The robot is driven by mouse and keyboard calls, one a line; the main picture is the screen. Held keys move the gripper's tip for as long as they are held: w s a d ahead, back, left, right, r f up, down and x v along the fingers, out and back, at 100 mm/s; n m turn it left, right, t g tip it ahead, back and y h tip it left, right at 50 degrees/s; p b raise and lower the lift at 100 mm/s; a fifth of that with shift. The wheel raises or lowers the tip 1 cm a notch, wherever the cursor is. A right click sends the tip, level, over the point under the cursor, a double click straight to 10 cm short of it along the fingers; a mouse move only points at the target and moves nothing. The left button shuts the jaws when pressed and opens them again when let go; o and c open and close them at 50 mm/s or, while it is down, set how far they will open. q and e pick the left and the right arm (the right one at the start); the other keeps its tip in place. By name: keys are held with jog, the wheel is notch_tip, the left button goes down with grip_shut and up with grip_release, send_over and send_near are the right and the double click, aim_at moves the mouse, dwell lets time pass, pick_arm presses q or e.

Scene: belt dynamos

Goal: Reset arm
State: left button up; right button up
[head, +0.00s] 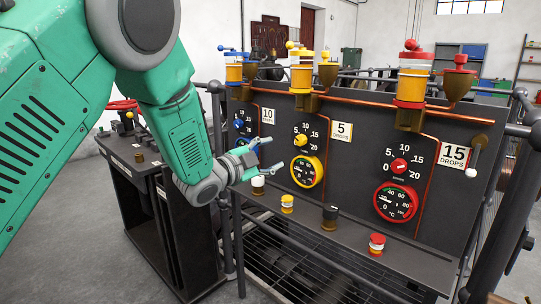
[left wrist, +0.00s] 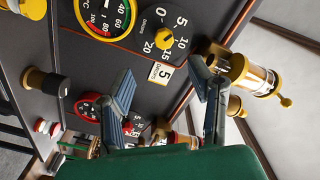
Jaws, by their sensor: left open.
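My left arm, green with grey joints, reaches down from the upper left in the head view. My left gripper (head: 268,157) is open and empty in front of the dark control panel, left of the yellow-rimmed gauge (head: 307,171). In the left wrist view its two grey fingers (left wrist: 170,95) are spread apart, with the panel behind them. The yellow dial knob (left wrist: 164,38) lies beyond the fingers, apart from them. My right gripper is not in view.
The panel carries blue, yellow and red oilers (head: 412,82) on top, and a red-rimmed gauge (head: 396,202). Several knobs, including a red one (head: 377,243), stand on the lower ledge. A lever with a white tip (head: 471,172) is at right. Dark rails (head: 500,215) frame the panel.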

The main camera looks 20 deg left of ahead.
pick_arm(q)
jog(key=shift+f, duration=0.1)
dwell(0.3)
jog(key=s+f+n+g+y, duration=0.1)
jog(key=s+f+n+g, duration=0.15)
jog(key=s+f, duration=0.4)
jog(key=s+a+f+n+g+y+p, duration=0.1)
jog(key=s+f+n+g+y, duration=0.15)
jog(key=f, duration=0.75)
jog(key=s+f+n+g+y, duration=0.1)
jog(key=s+f+n+g, duration=0.15)
jog(key=s+f, duration=0.45)
jog(key=s+f+n+g, duration=0.3)
jog(key=s+f, duration=0.4)
jog(key=s, duration=0.8)
jog(key=s+f+n+g+y+p, duration=0.1)
jog(key=s+f+n+g, duration=0.3)
jog(key=s, duration=1.1)
notch_tip(320, 180, down, 4)
jog(key=shift+s+r+g, duration=0.1)
jog(key=shift+s+g, duration=0.05)
jog(key=shift+g, duration=0.7)
